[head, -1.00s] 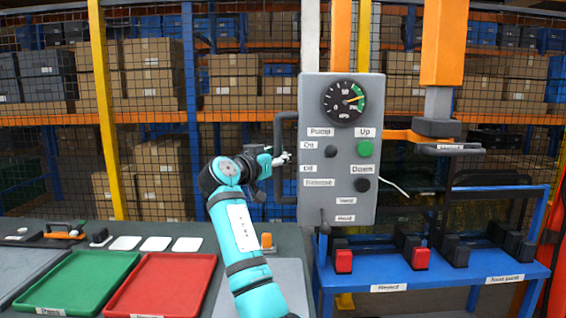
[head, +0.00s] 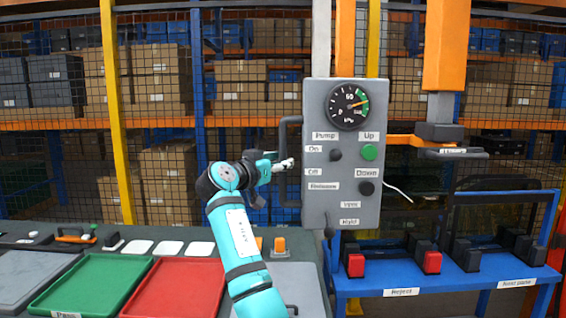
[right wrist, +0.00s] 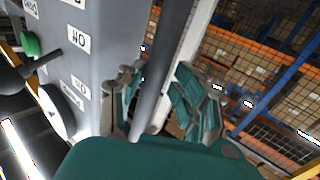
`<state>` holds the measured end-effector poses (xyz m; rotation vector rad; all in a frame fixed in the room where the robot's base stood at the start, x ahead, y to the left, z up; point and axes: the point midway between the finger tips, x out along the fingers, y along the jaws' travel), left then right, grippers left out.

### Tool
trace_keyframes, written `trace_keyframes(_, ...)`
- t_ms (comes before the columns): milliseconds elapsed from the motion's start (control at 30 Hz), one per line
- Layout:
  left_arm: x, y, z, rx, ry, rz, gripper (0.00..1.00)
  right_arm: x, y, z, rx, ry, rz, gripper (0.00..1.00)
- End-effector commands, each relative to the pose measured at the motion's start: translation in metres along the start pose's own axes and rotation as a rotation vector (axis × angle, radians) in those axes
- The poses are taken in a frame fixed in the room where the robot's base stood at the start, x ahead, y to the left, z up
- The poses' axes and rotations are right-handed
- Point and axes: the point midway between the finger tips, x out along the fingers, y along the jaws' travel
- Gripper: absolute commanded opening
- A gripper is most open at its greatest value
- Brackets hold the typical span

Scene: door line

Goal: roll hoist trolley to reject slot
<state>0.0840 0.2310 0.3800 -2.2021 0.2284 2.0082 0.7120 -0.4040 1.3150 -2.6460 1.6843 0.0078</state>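The hoist's grey control box (head: 318,212) hangs in the middle of the head view, with a round gauge, a green Up button and a dark Down button. A dark bar handle (head: 283,135) runs down its left side. My right gripper (head: 288,164) is at this handle. In the right wrist view its open fingers (right wrist: 160,92) stand either side of the grey bar (right wrist: 158,85), with gaps showing. An orange column with a dark lifting head (head: 440,131) hangs to the right. The reject slot's label (head: 401,292) is on the blue stand. My left gripper is out of view.
The blue stand (head: 465,279) carries red and black blocks (head: 355,265) and a second label at right. A green tray (head: 90,287) and a red tray (head: 172,290) lie on the bench at left. Mesh fencing and box shelves stand behind.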

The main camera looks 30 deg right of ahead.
Motion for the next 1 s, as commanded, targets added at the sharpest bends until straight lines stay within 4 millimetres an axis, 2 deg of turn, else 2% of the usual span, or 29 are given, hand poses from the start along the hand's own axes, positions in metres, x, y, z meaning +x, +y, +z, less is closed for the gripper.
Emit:
trace_keyframes(67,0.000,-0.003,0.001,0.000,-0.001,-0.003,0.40,0.000,0.001,-0.002,0.001,0.003,0.001,0.44)
trace_keyframes(333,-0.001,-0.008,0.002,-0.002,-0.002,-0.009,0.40,0.001,0.002,-0.004,0.003,0.006,0.004,0.44)
trace_keyframes(467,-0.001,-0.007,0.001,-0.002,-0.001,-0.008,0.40,-0.009,0.002,-0.004,0.003,0.007,0.002,0.44)
trace_keyframes(800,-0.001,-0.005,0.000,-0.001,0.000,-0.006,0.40,-0.078,0.000,-0.003,0.004,0.005,-0.001,0.44)
trace_keyframes(1000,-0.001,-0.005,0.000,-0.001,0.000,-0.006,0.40,-0.110,-0.001,-0.002,0.001,0.004,-0.001,0.44)
